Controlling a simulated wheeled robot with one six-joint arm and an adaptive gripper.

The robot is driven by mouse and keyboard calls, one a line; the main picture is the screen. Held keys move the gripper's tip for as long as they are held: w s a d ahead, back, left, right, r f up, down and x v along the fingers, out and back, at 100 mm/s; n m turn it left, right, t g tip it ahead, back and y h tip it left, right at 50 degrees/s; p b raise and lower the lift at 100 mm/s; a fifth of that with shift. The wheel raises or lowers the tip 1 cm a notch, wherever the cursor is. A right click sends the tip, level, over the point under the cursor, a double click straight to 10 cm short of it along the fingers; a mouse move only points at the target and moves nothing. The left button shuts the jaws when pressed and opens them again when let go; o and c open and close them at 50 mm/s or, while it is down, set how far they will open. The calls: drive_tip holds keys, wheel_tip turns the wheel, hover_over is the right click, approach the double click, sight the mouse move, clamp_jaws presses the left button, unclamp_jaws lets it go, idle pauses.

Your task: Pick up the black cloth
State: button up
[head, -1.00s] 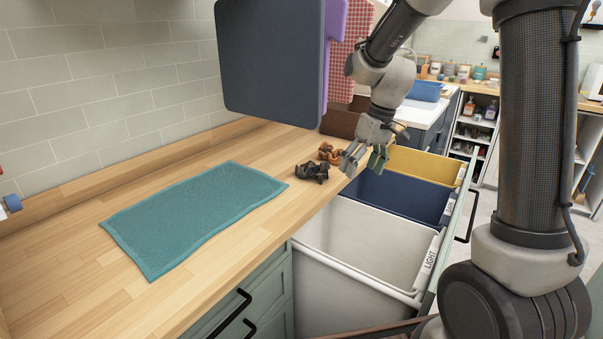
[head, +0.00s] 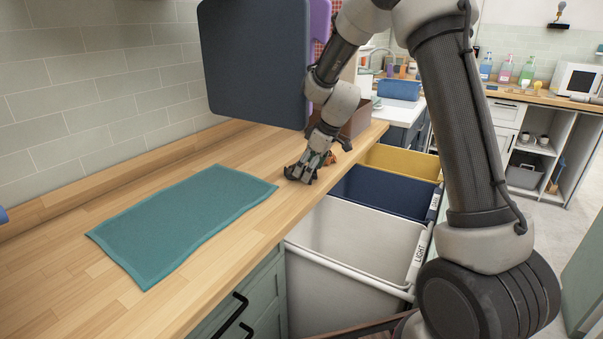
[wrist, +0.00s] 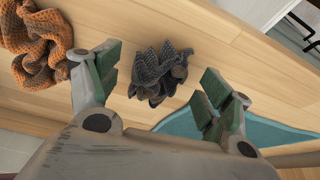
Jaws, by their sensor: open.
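The black cloth (wrist: 160,74) is a crumpled dark waffle-knit piece lying on the wooden counter, in the middle of the wrist view. My gripper (wrist: 160,90) is open, with one green-padded finger on each side of the cloth in that view. No grip on the cloth shows. In the head view my gripper (head: 302,176) is low over the counter at the cloth's place and mostly hides it.
An orange crumpled cloth (wrist: 38,45) lies beside the black one. A flat teal towel (head: 180,222) lies on the counter (head: 65,280). White (head: 350,233), navy (head: 385,194) and yellow (head: 402,162) bins stand in the open drawer at right. Dark panel (head: 258,65) hangs above.

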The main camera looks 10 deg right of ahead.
drive_tip(key=shift+w+a+f, duration=0.15)
drive_tip(key=shift+a+f, duration=0.05)
drive_tip(key=shift+f, duration=0.45)
drive_tip(key=c, duration=1.1)
drive_tip(key=shift+r, duration=0.15)
